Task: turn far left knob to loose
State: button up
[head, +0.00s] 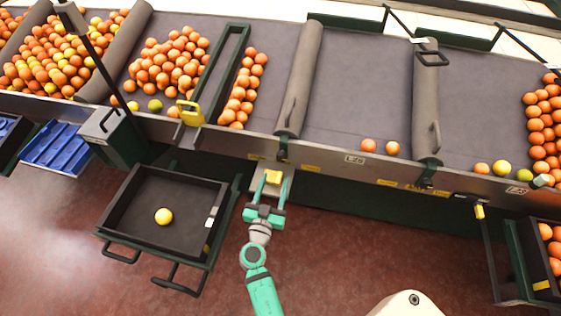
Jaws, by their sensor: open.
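A yellow knob (273,176) sits on a pale plate (287,171) on the conveyor's front side, below the left grey roller. My gripper (267,192) is teal and open, just in front of this knob, with its fingers pointing up at it. I cannot tell whether the fingers touch the knob or reach around it. Another yellow handle-like part (190,114) is further left at the belt's front edge, at the end of a green frame. A small yellow part (479,212) hangs at the right. Any loose or tight marking is too small to read.
A black tray (118,203) with one yellow fruit (163,216) stands just left of my gripper. Oranges lie on the grey belt (355,85) behind the front rail. A blue crate (55,147) is at the left. The red floor right of my arm is clear.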

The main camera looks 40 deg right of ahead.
aim_at(281, 159)
jog(key=x, duration=0.9)
jog(key=shift+w+d, duration=0.25)
jog(key=c, duration=1)
jog(key=shift+c, duration=0.2)
